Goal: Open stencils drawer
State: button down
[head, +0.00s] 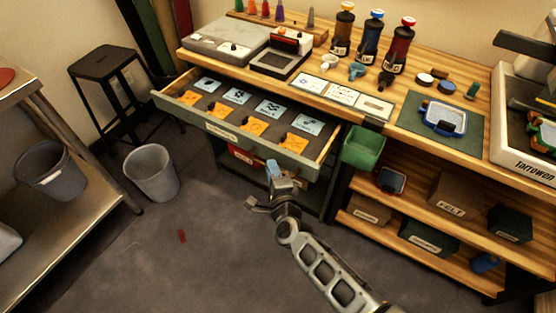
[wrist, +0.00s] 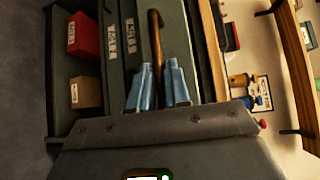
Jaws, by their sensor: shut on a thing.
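The drawer (head: 221,133) under the tabletop is pulled well out in the head view. Its front bears a pale label too small to read there. Orange cards (head: 253,125) and pale blue stencil sheets (head: 268,107) lie in rows on its dark floor. My gripper (head: 273,168) is low at the drawer's front, right of the label. In the wrist view, its blue fingers (wrist: 151,88) stand on both sides of a brown bar handle (wrist: 155,35) and are shut on it. The fingers hide part of the handle.
A green bin (head: 363,148) hangs right of the drawer. A small red piece (head: 182,236) lies on the otherwise clear floor in front.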

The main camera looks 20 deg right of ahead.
jog(key=shift+s+a+p, duration=0.3)
jog(key=shift+s+a, duration=0.45)
jog(key=shift+a, duration=0.25)
jog(key=shift+s+a+p, duration=0.3)
jog(key=shift+s+a, duration=0.4)
jog(key=shift+a, duration=0.25)
jog(key=c, duration=1.2)
grip_release()
jog(key=shift+o, duration=0.2)
jog(key=s+a+r, duration=0.1)
jog(key=s, duration=0.6)
jog(key=shift+s+p, duration=0.3)
jog(key=shift+p, duration=0.15)
